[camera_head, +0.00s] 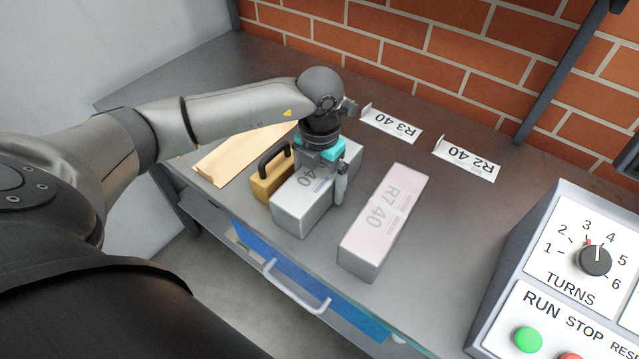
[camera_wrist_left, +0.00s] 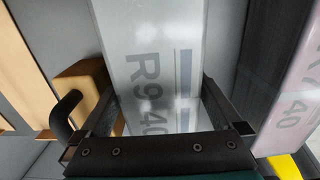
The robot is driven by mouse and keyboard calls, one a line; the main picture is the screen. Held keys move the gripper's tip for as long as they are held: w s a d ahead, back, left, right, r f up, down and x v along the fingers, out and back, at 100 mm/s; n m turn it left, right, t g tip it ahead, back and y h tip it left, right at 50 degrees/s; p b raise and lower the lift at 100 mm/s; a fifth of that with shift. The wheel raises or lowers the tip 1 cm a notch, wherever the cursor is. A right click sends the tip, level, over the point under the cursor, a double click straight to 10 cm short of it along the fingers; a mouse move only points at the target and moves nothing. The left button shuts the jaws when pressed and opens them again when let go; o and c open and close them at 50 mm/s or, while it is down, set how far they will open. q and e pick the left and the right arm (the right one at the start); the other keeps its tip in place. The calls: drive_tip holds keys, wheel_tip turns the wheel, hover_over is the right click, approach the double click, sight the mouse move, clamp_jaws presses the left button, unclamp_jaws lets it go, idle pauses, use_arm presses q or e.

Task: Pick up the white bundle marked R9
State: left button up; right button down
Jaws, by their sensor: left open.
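The white bundle marked R9 40 (camera_head: 297,208) lies on the grey bench, its label partly hidden by my gripper in the head view. In the left wrist view the R9 bundle (camera_wrist_left: 150,40) runs between the two dark fingers, its label readable. My left gripper (camera_head: 323,183) is open and points down over the bundle, with one finger showing at its right side. The far finger is mostly hidden in the head view. I cannot tell whether the fingers touch the bundle. My right gripper is not in view.
A pinkish bundle marked R7 40 (camera_head: 384,220) lies close on the right. A wooden block with a black handle (camera_head: 271,178) stands close on the left, beside a tan board (camera_head: 238,158). Cards R3 40 (camera_head: 391,124) and R2 40 (camera_head: 466,158) lie behind. A control box (camera_head: 560,270) stands at right.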

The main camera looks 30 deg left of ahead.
use_arm(q)
drive_tip(key=shift+f, duration=0.3)
drive_tip(key=shift+r, duration=0.1)
clamp_jaws()
drive_tip(key=shift+w+r, duration=0.1)
drive_tip(key=shift+w, duration=0.05)
idle(0.5)
